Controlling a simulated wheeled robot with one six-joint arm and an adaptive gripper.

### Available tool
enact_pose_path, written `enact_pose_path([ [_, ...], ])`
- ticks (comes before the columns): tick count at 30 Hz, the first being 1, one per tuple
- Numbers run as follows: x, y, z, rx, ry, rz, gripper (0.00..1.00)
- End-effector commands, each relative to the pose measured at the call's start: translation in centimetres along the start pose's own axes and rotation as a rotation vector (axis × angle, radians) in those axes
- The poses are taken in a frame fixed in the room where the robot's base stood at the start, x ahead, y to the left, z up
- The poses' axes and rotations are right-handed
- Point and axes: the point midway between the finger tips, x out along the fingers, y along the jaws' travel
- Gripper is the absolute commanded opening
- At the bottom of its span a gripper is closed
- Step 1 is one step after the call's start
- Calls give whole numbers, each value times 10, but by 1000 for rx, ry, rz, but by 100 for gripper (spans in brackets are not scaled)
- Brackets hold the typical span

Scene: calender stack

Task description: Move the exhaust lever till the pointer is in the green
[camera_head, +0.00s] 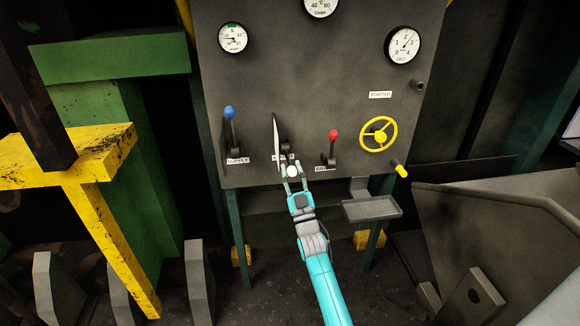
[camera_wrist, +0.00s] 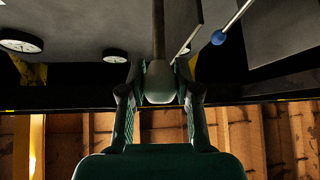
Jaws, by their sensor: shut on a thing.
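My gripper (camera_head: 293,176) is shut on the white knob (camera_head: 292,172) of the middle lever, low on the grey panel (camera_head: 300,90). In the wrist view the pale knob (camera_wrist: 160,84) sits between my two fingers, with its rod (camera_wrist: 158,30) running up. The lever hangs down toward me. The label behind it is partly covered, so I cannot read its name. The upper left gauge (camera_head: 232,38) has a small green mark at the top of its dial. Its pointer seems to lie toward the left, outside the green.
A blue-knobbed lever (camera_head: 229,113) stands left and a red-knobbed lever (camera_head: 333,135) right, both upright. A thin plate (camera_head: 277,138) juts out beside the middle lever. A yellow handwheel (camera_head: 378,135) and a small tray (camera_head: 371,208) are farther right.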

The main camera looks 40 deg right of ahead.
Motion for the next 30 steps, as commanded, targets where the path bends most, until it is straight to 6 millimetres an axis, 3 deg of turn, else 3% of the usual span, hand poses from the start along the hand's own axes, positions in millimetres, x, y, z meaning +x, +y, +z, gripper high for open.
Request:
enact_pose_path([
  [17,-11,-5,11,-11,68,7,0],
  [18,-12,-5,11,-11,67,7,34],
  [21,-12,-5,11,-11,67,8,58],
  [30,-11,-3,10,-11,71,10,58],
])
